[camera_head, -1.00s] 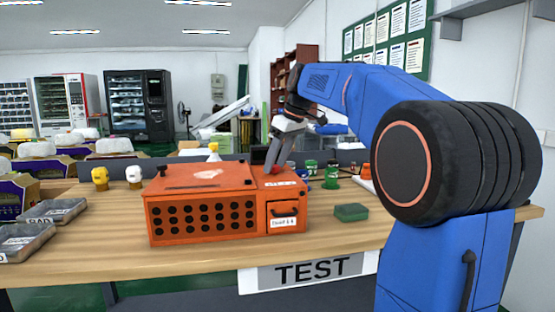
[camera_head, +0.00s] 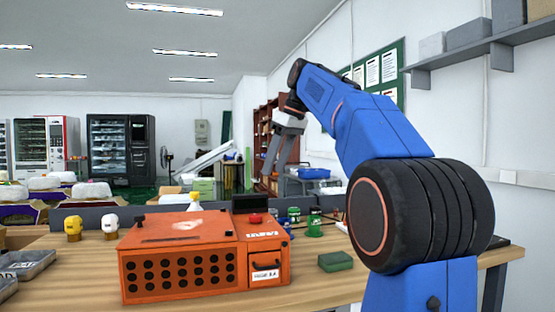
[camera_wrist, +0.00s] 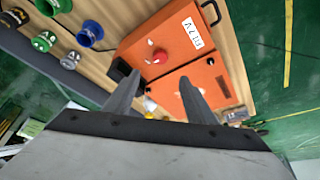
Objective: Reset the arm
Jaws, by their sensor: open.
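My gripper (camera_head: 276,152) is raised above the back of the table in the head view, fingers pointing down. In the wrist view my gripper (camera_wrist: 160,95) has its two fingers spread apart with nothing between them. Below it lies the orange box (camera_head: 180,272) with round holes in its front, a small drawer and a red button (camera_head: 255,218). In the wrist view the orange box (camera_wrist: 205,80) and its red button (camera_wrist: 157,57) show beyond the fingertips, clear of them.
A green block (camera_head: 335,262) lies right of the box. Green containers (camera_head: 314,227) stand behind it. Yellow and white head-shaped pieces (camera_head: 73,228) and a grey tray (camera_head: 25,265) are on the left. A wall shelf (camera_head: 480,48) is at upper right.

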